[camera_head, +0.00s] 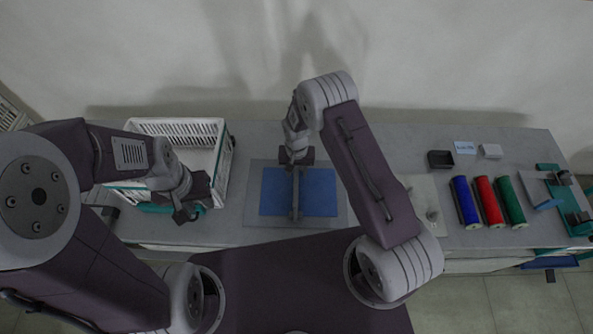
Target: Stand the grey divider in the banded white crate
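The banded white crate (209,131) stands at the left of the bench, with slatted walls and a green band. My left arm covers part of it. My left gripper (184,214) is at the crate's near right side; its finger gap is not clear. The grey divider (296,200) shows as a thin strip over a blue mat (320,190), seemingly on edge. My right gripper (297,162) is at the strip's far end, over the mat. Its fingertips are hidden, so I cannot tell whether it grips the strip.
A blue roll (466,202), a red roll (489,202) and a green roll (511,202) lie on the right. A small black box (440,160) and a white block (491,151) are behind them. A green fixture (567,205) stands at the far right. The bench is clear between crate and mat.

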